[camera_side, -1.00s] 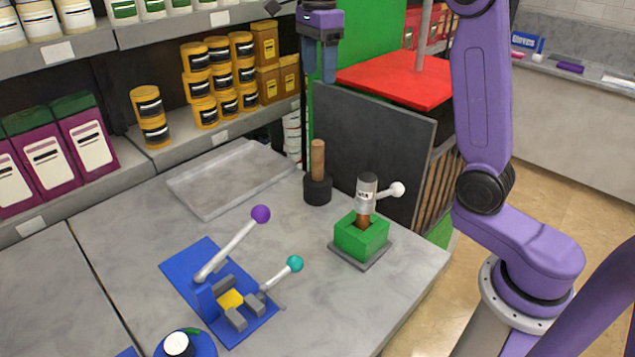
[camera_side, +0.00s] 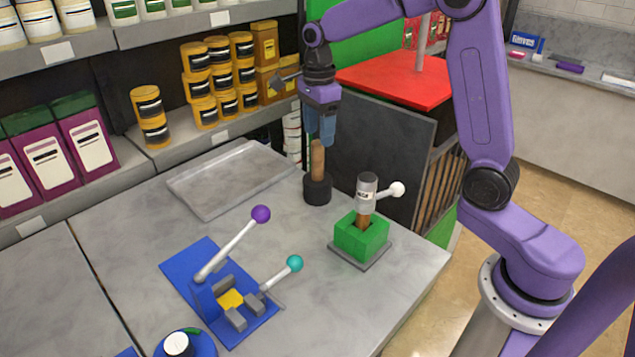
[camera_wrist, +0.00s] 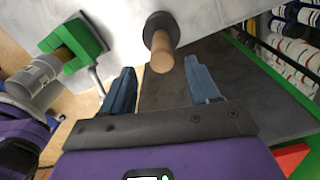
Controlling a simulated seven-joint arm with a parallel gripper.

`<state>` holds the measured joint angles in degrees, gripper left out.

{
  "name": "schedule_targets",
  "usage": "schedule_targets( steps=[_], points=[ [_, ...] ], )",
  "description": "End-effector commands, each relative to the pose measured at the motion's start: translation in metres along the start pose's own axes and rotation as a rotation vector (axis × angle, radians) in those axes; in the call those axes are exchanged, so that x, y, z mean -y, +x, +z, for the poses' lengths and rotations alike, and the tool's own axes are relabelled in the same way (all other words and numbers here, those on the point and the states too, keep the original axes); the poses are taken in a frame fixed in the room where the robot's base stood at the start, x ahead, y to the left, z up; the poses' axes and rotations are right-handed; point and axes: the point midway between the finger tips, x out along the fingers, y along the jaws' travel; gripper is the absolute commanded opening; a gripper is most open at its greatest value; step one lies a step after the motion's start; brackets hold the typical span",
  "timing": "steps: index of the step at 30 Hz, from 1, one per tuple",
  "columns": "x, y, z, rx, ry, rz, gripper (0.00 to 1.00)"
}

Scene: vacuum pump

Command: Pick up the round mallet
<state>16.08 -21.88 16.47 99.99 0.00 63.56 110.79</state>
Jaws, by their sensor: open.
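The round mallet (camera_side: 317,189) stands upright on the table, its black round head down and its wooden handle pointing up. My gripper (camera_side: 320,138) is open, with blue fingers pointing down just above the handle's top. In the wrist view the mallet's handle (camera_wrist: 162,52) shows ahead of the gap between the open fingertips (camera_wrist: 160,70), with the black head beyond it. Nothing is held. Whether the fingers overlap the handle's top in height is hard to tell.
A green block holder (camera_side: 361,239) with a grey-headed tool (camera_side: 366,188) stands right of the mallet. A clear tray (camera_side: 225,180) lies to the left. A blue clamp fixture (camera_side: 225,290) is in front. A dark panel (camera_side: 375,140) stands close behind.

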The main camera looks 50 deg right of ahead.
Motion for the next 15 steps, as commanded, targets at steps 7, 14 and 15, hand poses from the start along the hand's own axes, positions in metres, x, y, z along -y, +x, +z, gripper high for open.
schedule_targets(
  steps=[7, 14, 15],
  points=[
    [0.000, 0.016, 0.001, -0.001, 0.000, 0.002, 0.61],
    [0.002, 0.048, 0.003, -0.001, 0.000, 0.003, 0.61],
    [0.002, 0.052, 0.003, -0.001, 0.000, 0.003, 0.61]
  ],
)
